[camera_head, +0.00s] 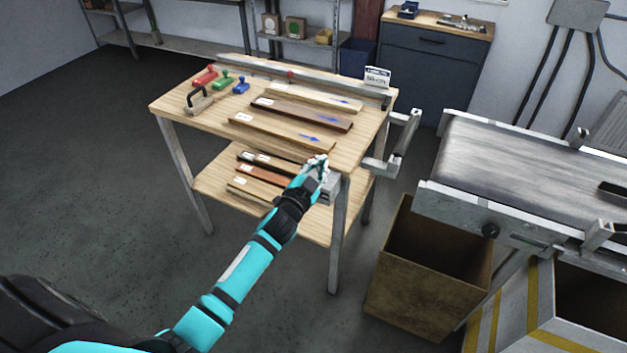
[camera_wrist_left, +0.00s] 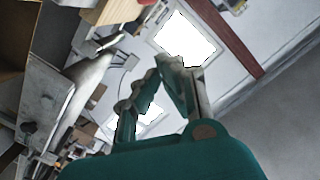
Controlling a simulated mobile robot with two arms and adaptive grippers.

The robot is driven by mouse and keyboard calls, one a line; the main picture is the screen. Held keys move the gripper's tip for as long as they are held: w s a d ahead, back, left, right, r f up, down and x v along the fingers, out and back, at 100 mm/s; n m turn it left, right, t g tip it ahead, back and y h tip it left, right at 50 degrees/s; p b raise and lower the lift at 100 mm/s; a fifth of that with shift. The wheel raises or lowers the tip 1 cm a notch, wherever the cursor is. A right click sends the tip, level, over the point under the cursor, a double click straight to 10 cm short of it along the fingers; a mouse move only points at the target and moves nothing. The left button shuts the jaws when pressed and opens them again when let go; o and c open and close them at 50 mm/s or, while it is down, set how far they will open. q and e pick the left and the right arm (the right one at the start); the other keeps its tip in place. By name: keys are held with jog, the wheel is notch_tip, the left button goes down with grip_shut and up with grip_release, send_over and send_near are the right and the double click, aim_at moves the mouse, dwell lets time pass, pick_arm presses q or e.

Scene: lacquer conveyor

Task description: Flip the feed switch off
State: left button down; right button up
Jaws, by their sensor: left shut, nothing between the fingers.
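My left gripper (camera_head: 317,163) is shut and empty at the near right corner of the wooden worktable (camera_head: 190,116). Its closed fingertips also show in the left wrist view (camera_wrist_left: 178,62), with nothing between them. A small grey box (camera_head: 325,190) sits at that corner, just below and beside the fingers. It may carry the feed switch, but the gripper covers part of it, and I cannot make out a lever or its position. Whether the fingers touch the box I cannot tell. My right gripper is not in view.
Wooden strips (camera_head: 300,112) and coloured stamps (camera_head: 222,80) lie on the worktable. A metal bracket (camera_head: 405,140) juts from its right side. A conveyor (camera_head: 530,165) with a black knob (camera_head: 490,231) stands at right, an open brown bin (camera_head: 425,290) below. Floor at left is clear.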

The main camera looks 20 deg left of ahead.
pick_arm(q)
jog(key=shift+s+a+f+b, duration=0.1)
jog(key=shift+s+a+b, duration=0.05)
jog(key=shift+s, duration=0.65)
jog(key=shift+s+a+f+b, duration=0.1)
jog(key=shift+s+a+b, duration=0.1)
jog(key=shift+s, duration=0.65)
jog(key=shift+s+a+b, duration=0.1)
jog(key=shift+s+a, duration=0.05)
jog(key=shift+s, duration=0.65)
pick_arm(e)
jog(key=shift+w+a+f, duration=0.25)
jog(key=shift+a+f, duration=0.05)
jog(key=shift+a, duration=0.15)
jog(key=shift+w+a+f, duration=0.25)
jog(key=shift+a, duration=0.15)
